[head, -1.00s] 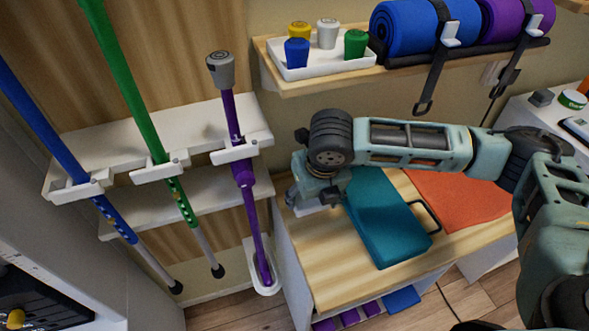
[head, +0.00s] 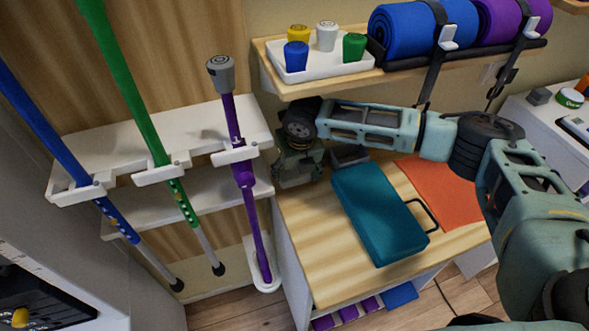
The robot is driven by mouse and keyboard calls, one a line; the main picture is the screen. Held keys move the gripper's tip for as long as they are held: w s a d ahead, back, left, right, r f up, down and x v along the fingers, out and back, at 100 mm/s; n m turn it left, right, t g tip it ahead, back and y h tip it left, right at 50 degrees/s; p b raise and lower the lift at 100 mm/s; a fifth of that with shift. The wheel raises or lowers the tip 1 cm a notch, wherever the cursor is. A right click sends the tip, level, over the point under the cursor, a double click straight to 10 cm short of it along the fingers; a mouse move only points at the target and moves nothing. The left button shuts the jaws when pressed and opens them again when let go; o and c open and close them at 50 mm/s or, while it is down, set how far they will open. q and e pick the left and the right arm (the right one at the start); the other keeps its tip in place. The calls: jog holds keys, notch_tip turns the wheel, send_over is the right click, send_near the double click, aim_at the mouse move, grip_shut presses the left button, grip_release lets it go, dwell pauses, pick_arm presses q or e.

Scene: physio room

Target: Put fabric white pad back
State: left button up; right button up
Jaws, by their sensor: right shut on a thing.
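My right gripper (head: 293,181) is at the left back of the wooden tabletop (head: 325,255), beside the wall rack. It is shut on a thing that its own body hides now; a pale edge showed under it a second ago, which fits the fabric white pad. I cannot make out the pad itself in the head view now. A teal padded block (head: 380,215) with a black handle lies on the tabletop, right of the gripper and apart from it. My left gripper is not in view.
A purple cane (head: 245,175), a green pole (head: 130,85) and a blue pole (head: 60,140) stand in the white rack (head: 105,150) at left. Above, a shelf (head: 290,90) holds a white tray (head: 327,67) and rolled mats (head: 410,28). An orange cloth (head: 445,195) lies at right.

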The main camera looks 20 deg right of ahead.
aim_at(295, 176)
jog(key=o, duration=0.9)
jog(key=shift+f, duration=0.2)
jog(key=shift+c, duration=0.2)
jog(key=shift+s+r, duration=0.1)
jog(key=shift+r, duration=0.55)
jog(key=shift+s+r, duration=0.8)
jog(key=s+b, duration=0.1)
jog(key=s, duration=1)
jog(key=shift+r, duration=0.1)
